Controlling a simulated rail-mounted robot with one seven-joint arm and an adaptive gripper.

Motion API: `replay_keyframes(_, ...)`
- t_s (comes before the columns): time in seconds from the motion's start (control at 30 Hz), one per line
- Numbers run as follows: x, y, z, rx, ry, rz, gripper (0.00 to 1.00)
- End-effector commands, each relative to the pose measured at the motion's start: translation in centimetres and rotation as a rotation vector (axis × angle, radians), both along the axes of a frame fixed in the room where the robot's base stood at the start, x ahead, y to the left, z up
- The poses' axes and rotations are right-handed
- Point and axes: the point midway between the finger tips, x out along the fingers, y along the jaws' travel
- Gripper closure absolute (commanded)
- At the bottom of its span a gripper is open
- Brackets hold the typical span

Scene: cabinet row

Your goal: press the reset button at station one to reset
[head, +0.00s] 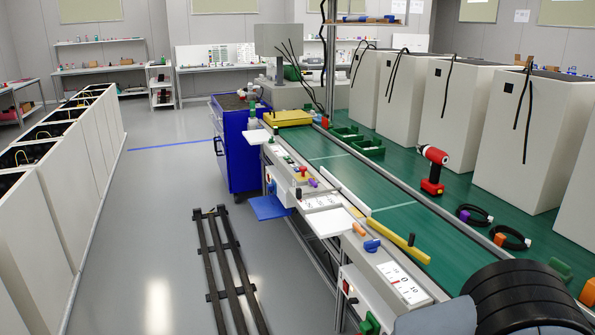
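A row of control panels runs along the front edge of the green-topped workbench (335,165). Nearer, a grey box below the bench edge carries a red switch (346,287) and a green part (370,322). A white dial plate (403,285) with numbers and a red pointer is above it. No readable label shows which control is the reset button or which station is one. My gripper is not in view; a dark ribbed part of my arm fills the bottom right corner.
A red cordless drill (433,170) stands on the bench before tall white cabinets (525,135). A blue tool cart (236,145) is at the bench's far left. Black rails (225,265) lie on the floor.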

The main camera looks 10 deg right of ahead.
Motion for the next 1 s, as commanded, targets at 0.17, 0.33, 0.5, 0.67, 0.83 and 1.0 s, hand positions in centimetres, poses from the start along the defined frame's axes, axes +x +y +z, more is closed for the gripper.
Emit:
replay_keyframes(0.17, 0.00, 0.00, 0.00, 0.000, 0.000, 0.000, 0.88)
replay_keyframes(0.33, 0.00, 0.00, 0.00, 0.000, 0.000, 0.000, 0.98)
replay_keyframes(0.5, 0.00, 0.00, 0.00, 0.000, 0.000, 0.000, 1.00)
replay_keyframes(0.67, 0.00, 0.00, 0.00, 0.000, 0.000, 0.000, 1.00)
replay_keyframes(0.83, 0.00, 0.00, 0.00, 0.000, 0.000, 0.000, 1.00)
replay_keyframes(1.0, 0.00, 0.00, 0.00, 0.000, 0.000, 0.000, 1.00)
